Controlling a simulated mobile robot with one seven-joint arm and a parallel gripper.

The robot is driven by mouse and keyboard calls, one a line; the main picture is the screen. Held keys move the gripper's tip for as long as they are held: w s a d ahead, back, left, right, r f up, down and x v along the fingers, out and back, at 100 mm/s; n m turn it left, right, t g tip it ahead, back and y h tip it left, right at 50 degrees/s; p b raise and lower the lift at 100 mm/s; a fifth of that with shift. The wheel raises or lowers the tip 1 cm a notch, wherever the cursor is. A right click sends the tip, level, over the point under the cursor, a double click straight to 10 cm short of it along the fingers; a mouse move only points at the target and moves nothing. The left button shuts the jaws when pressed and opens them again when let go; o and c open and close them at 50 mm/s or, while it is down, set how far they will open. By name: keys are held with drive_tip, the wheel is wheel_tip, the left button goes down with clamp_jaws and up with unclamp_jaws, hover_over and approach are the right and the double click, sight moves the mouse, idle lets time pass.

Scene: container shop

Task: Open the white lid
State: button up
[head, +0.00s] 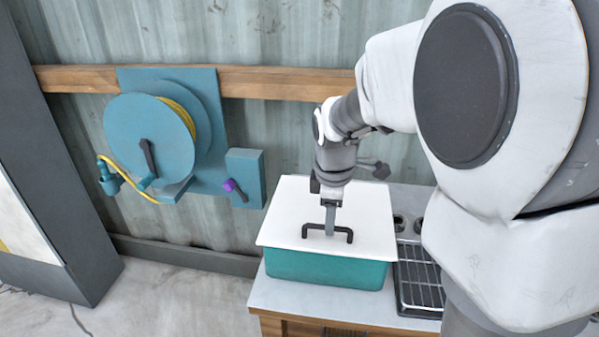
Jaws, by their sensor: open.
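The white lid (281,211) lies flat on a teal box (322,269) and covers its top. A black bar handle (341,230) stands up from the front part of the lid. My gripper (330,230) points down at the handle, with its fingers at the middle of the bar. The view shows the fingers nearly edge-on, so the gap between them is hidden. The gripper is open, and I cannot tell whether a finger touches the bar. The lid sits level on the box, with no gap visible along its front edge.
The box stands on a light counter (300,302). A dark metal rack (420,279) lies just right of the box. A blue hose reel (150,137) with a yellow hose hangs on the wall at left. The floor at left is largely clear.

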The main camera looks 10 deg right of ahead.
drive_tip(key=shift+w+f, duration=0.15)
drive_tip(key=shift+f, duration=0.65)
clamp_jaws()
idle(0.9)
